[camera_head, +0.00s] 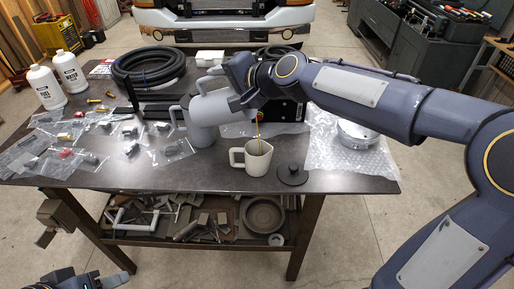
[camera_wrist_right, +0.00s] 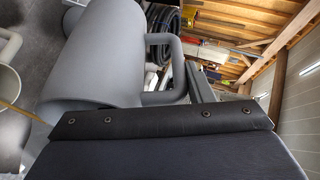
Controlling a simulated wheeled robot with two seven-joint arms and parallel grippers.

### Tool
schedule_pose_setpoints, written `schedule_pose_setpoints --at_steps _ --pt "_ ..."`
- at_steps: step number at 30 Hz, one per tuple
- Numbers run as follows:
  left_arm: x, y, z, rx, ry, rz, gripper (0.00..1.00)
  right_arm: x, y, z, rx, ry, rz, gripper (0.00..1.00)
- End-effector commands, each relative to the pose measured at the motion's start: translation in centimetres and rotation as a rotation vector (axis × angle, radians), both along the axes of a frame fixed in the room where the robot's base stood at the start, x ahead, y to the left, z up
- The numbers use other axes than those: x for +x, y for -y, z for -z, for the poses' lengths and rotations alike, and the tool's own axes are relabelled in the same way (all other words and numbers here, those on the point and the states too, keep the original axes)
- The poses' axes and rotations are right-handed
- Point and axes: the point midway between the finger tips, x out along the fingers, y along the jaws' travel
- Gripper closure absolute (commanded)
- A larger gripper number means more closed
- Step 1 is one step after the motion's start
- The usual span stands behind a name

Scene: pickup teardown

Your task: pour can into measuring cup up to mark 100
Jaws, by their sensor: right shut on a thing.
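The grey can (camera_head: 212,105) is tilted with its mouth toward the right, above the white measuring cup (camera_head: 259,160). My right gripper (camera_head: 241,84) is shut on the can. A thin yellow-brown stream runs down into the cup, which stands upright on the table with its handle to the left. The level and the mark inside cannot be read. In the right wrist view, the can (camera_wrist_right: 105,55) fills the upper left, and part of the cup (camera_wrist_right: 8,85) shows at the left edge. My left gripper (camera_head: 80,279) is at the bottom left, partly cut off; its jaws are unclear.
A grey jug (camera_head: 199,134) stands close behind the cup's left side. A dark round lid (camera_head: 292,175) lies right of the cup. Bubble wrap (camera_head: 330,178) with a metal part is further right. Bagged parts cover the left of the table (camera_head: 190,178); its front middle is clear.

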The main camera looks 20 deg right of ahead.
Motion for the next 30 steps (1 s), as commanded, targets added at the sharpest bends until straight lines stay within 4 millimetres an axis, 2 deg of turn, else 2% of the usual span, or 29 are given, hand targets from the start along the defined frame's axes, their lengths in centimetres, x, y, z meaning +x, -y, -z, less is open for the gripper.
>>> schedule_pose_setpoints --at_steps 30 --pt "0.0 0.0 0.86 0.0 0.0 0.0 0.54 -0.05 0.11 -0.1 0.014 0.011 0.001 0.97"
